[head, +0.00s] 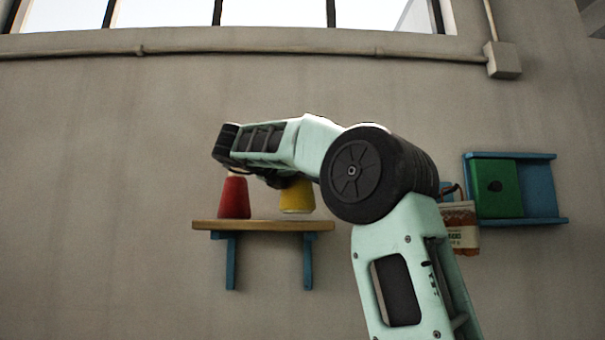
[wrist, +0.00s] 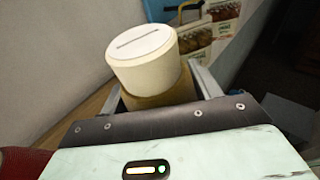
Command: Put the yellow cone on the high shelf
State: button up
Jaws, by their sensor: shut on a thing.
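The yellow cone (head: 297,197) shows in the head view below my arm, above the right part of the wooden wall shelf (head: 262,225). Its base looks slightly higher than the base of the red cone, with a small gap over the board; whether it touches is hard to tell. In the wrist view the cone's pale top (wrist: 142,52) stands up between the fingers of my gripper (wrist: 160,95), which is shut on it. The fingertips are mostly hidden in the head view.
A red cone (head: 234,197) stands on the shelf's left part; its edge shows in the wrist view (wrist: 25,163). At right, a blue wall rack (head: 545,187) holds a green box (head: 497,188). A labelled sack (head: 461,226) hangs beside it, partly behind my arm.

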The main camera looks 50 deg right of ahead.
jog(key=shift+w+d+f+p, duration=0.2)
jog(key=shift+w+d+p, duration=0.1)
jog(key=shift+w+d, duration=0.9)
jog(key=shift+w+d+f+p, duration=0.25)
jog(key=shift+w+d, duration=0.75)
jog(key=shift+d, duration=0.35)
jog(key=shift+f+b, duration=0.45)
jog(key=shift+b, duration=0.15)
jog(key=o, duration=1.1)
jog(key=shift+o, duration=0.2)
jog(key=shift+a, duration=0.35)
jog(key=b+v, duration=0.3)
jog(key=v, duration=1.3)
jog(key=shift+a+r, duration=0.25)
jog(key=shift+a, duration=0.05)
